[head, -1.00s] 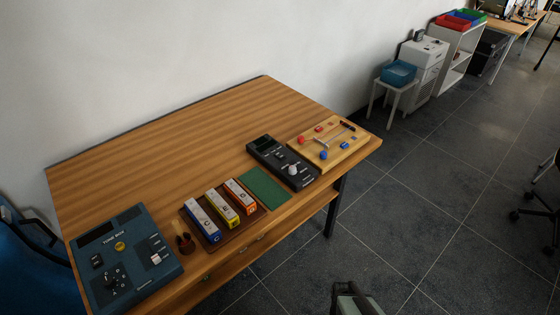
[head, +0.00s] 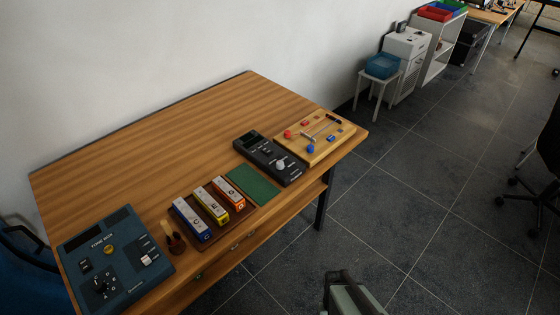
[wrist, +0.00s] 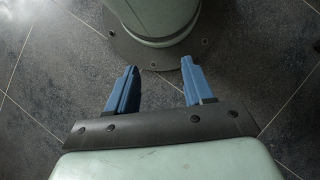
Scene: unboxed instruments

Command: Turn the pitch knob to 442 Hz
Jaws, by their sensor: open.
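A black box (head: 268,158) with a dark display and a pale round knob (head: 281,164) stands on the table's right part. A blue tone box (head: 115,262) with a black pointer knob (head: 101,286), a yellow button and a switch stands at the table's front left. The lettering is too small to tell which knob is the pitch knob or its setting. My gripper (wrist: 160,64) shows in the wrist view with its two blue fingers apart and nothing between them. It points down over the dark floor and my own round base, away from both boxes.
Three coloured bars on a brown tray (head: 250,208), a green mat (head: 240,176) and a wooden board (head: 318,151) with small parts share the wooden table (head: 135,135). A small dark cup (head: 176,243) stands by the tray. The table's back is clear.

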